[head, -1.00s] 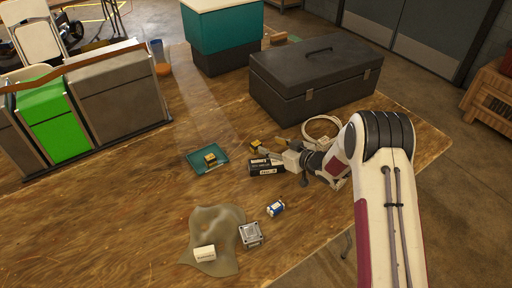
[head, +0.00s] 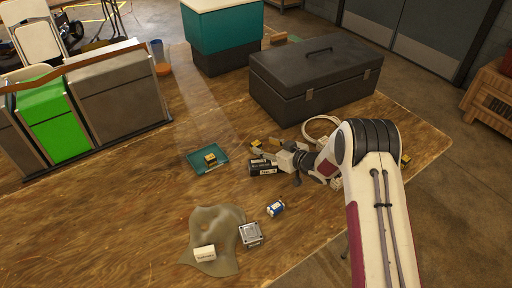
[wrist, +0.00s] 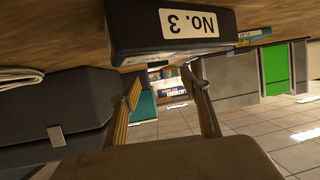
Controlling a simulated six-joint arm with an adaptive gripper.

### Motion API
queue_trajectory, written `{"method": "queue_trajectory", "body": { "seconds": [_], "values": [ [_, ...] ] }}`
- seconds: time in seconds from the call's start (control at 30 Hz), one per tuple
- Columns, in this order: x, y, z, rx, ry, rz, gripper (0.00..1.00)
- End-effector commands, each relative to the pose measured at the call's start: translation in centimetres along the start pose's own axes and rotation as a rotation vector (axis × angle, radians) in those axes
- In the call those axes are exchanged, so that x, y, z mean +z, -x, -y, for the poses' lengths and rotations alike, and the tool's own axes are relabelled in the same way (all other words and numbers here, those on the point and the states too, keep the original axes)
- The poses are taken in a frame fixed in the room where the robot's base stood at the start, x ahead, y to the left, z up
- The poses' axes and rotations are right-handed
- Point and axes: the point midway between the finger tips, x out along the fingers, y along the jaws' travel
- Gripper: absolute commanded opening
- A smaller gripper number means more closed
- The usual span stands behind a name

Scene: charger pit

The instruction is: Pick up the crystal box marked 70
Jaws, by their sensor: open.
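No mark 70 is readable on any box in these frames. In the head view, a small black-and-yellow box (head: 210,158) sits on a teal tray (head: 194,169). A similar small yellow box (head: 256,143) lies by the fingertips. My gripper (head: 264,152) is open, low over the table, close beside a black box (head: 263,168) with a white label. In the wrist view my gripper (wrist: 168,98) shows two spread fingers with nothing between them. The black box (wrist: 130,32) is close by there, its label reading "No. 3" upside down.
A blue-and-white box (head: 275,209), a silver box (head: 250,234) and a white box (head: 204,254) are at the front, the white one on a brownish cloth (head: 215,222). A black toolbox (head: 315,78) stands behind my gripper. The left middle of the table is clear.

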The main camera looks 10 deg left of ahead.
Motion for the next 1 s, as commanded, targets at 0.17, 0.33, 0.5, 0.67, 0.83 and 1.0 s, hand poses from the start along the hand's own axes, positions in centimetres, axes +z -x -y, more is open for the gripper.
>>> {"method": "queue_trajectory", "body": {
  "seconds": [0.17,0.33,0.5,0.67,0.83,1.0],
  "values": [
    [0.1,-0.1,0.0,0.0,0.0,0.001,0.46],
    [0.0,-0.1,0.0,0.0,0.0,0.001,0.46],
    [0.2,-0.5,0.0,0.0,0.0,0.001,0.46],
    [0.6,-1.5,0.0,0.0,0.001,0.0,0.46],
    [1.1,-3.0,0.0,-0.001,0.0,0.0,0.46],
    [1.1,-4.3,-0.1,-0.001,0.002,0.0,0.46]
  ]
}}
